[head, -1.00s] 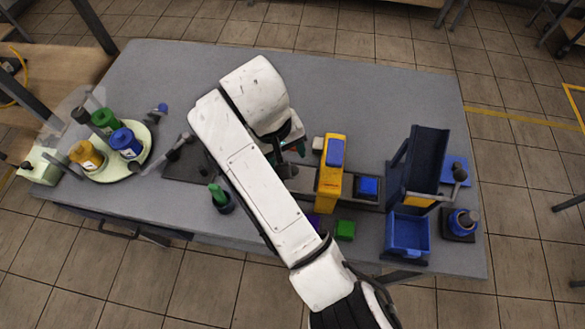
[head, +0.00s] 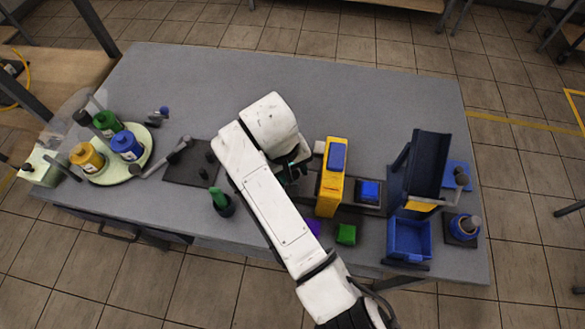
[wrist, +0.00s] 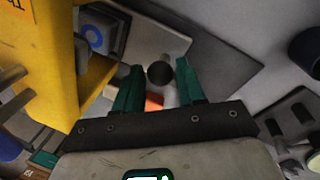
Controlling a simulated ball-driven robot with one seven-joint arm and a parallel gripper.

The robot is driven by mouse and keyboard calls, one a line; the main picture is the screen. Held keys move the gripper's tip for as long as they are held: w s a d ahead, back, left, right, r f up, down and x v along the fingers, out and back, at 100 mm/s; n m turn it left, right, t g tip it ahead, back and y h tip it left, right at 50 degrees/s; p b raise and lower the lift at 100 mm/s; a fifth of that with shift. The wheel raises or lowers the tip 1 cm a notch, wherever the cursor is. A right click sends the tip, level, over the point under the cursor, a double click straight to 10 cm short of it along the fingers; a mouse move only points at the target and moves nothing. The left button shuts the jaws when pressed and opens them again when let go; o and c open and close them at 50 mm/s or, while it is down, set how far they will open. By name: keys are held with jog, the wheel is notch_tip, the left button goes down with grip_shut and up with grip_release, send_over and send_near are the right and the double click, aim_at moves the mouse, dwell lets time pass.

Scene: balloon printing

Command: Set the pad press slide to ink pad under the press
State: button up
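The yellow pad press (head: 325,196) with a blue block on top stands over a dark slide rail (head: 350,207). A blue pad (head: 369,191) sits on the rail on the press's right side, not beneath it. In the wrist view the yellow press frame (wrist: 62,55) fills the left. My gripper (head: 291,176) is left of the press, partly hidden by my arm. In the wrist view my green gripper fingers (wrist: 161,72) are apart, with a dark round knob (wrist: 160,74) between or just beyond them. An orange patch (wrist: 153,102) shows below it. I cannot tell whether the fingers touch the knob.
Blue bin unit (head: 408,238) stands right of the press. A green cube (head: 346,234) and a purple block lie in front. A bottle turntable (head: 125,166) and a dark plate with a lever (head: 190,163) are at left. The table's back is clear.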

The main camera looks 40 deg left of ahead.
grip_shut()
jog(key=s+a, duration=0.1)
jog(key=a, duration=0.1)
jog(key=s+a+b, duration=0.1)
jog(key=s+a, duration=0.1)
jog(key=a, duration=0.1)
jog(key=s+a, duration=0.2)
jog(key=a, duration=0.1)
jog(key=shift+a, duration=0.25)
jog(key=shift+o, duration=1.2)
grip_release()
jog(key=shift+s+a, duration=0.15)
jog(key=shift+a, duration=0.05)
jog(key=shift+o, duration=0.6)
jog(key=shift+d, duration=0.1)
